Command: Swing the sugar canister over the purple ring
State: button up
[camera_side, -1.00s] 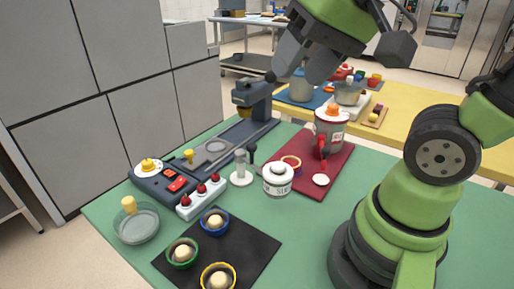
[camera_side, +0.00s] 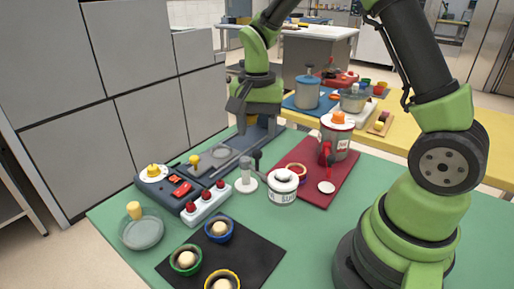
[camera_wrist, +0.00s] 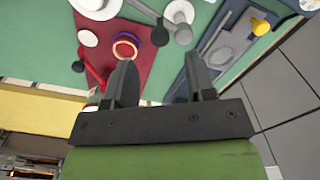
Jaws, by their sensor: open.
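A white lidded canister (camera_side: 283,187) with a small unreadable label stands at the front left edge of the red mat. A larger grey-and-red canister (camera_side: 336,135) with an orange lid and red handle stands at the back of the mat. I cannot read which holds sugar. The purple ring (camera_side: 297,171), with an orange-yellow rim, lies on the mat between them; it also shows in the wrist view (camera_wrist: 126,46). My gripper (camera_side: 238,112) is open and empty, above the far end of the grey console. In the wrist view its fingers (camera_wrist: 160,75) are spread apart.
The grey console (camera_side: 178,185) with knobs and red buttons lies left of the mat. A white stand with a dark-tipped lever (camera_side: 246,178) stands close beside the white canister. Bowls on a black mat (camera_side: 255,262) fill the front.

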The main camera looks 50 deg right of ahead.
aim_at(257, 151)
notch_tip(257, 151, down, 6)
jog(key=shift+r, duration=0.25)
grip_shut()
